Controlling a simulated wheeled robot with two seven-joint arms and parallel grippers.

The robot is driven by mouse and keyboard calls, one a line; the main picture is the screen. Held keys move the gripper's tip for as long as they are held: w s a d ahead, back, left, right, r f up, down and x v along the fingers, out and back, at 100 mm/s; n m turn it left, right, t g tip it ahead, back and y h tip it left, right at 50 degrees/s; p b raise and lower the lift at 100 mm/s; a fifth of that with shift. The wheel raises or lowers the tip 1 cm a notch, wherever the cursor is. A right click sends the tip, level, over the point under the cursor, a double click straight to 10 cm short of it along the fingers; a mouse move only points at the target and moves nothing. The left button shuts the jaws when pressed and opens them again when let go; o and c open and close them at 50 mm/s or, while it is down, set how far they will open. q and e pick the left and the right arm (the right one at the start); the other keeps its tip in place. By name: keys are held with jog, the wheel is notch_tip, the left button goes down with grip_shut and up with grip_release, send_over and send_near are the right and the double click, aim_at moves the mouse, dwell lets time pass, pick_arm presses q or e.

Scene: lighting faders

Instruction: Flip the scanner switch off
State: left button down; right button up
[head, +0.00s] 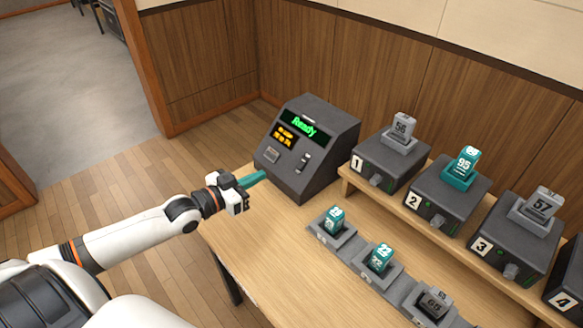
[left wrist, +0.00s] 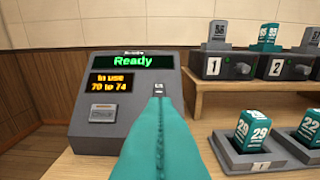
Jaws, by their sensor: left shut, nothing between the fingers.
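The scanner (head: 325,175) is a dark grey box with a sloped front at the back left of the table. Its front also shows in the left wrist view (left wrist: 90,133), with green "Ready" and orange "In use 70 to 74". The scanner switch (head: 303,162) is a small upright switch right of a flat grey button (head: 272,156). In the left wrist view the switch (left wrist: 158,89) shows just above my fingertips. My left gripper (head: 261,176) is shut and empty, its teal fingers pointing at the scanner's lower front. Contact cannot be told. My right gripper is out of view.
Numbered grey units (head: 382,165) holding tags stand on a raised shelf (head: 407,197) to the right. Several lower holders, one with a teal tag (head: 335,217), line the table (head: 265,225). A wood-panelled wall is behind.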

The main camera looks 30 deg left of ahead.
pick_arm(q)
send_near(302, 163)
jog(key=w+d+r, duration=0.1)
jog(key=w+r, duration=0.2)
jog(key=w, duration=0.1)
jog(key=f, duration=0.1)
jog(key=w+f, duration=0.1)
jog(key=shift+d+f, duration=0.25)
jog(key=shift+f, duration=0.1)
jog(key=shift+w+d+f, duration=0.15)
jog(key=shift+w+f, duration=0.2)
jog(key=shift+f, duration=0.2)
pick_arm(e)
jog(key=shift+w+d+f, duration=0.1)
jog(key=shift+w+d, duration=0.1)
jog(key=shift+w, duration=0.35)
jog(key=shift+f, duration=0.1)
